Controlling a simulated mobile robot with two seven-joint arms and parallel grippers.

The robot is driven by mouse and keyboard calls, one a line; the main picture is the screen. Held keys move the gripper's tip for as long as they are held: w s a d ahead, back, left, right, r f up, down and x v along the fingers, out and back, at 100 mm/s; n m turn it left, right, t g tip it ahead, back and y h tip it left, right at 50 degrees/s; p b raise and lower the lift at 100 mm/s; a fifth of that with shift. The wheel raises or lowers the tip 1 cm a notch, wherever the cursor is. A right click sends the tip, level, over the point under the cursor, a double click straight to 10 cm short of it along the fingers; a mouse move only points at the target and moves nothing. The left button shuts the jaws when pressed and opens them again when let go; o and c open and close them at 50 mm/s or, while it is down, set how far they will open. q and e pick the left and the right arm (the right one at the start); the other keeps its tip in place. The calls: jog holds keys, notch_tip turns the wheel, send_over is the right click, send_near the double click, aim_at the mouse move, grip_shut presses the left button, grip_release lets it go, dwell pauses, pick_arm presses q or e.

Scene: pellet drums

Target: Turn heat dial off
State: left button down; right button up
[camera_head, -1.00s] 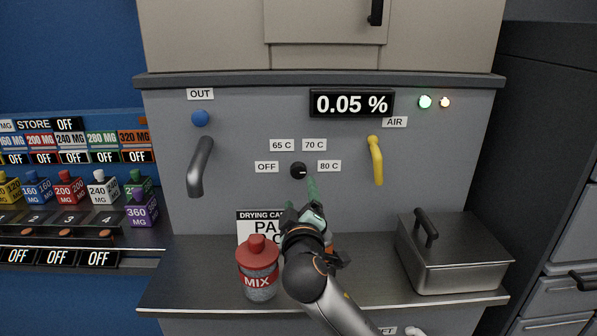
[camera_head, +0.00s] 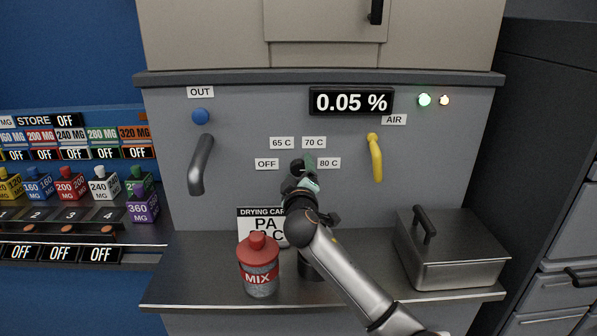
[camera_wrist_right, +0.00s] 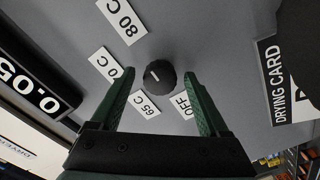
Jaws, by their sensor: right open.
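The black heat dial (camera_head: 296,166) is on the grey front panel, partly hidden by my right gripper. In the right wrist view the dial (camera_wrist_right: 160,78) shows whole, with a white mark turned to the 70 C and 80 C side; which label it meets is hard to tell. The OFF label (camera_head: 266,164) is left of the dial and also shows in the wrist view (camera_wrist_right: 183,106). My right gripper (camera_head: 304,168) is open at the dial, its green fingers (camera_wrist_right: 163,85) on either side with gaps visible. My left gripper is not in view.
A MIX jar (camera_head: 258,268) with a red lid and a lidded metal box (camera_head: 458,256) stand on the shelf. A grey handle (camera_head: 199,165) and yellow AIR lever (camera_head: 376,158) flank the dial. A drying card (camera_head: 258,212) is below it.

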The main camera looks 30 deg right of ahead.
jog(key=shift+c, duration=0.2)
grip_shut()
dwell(0.3)
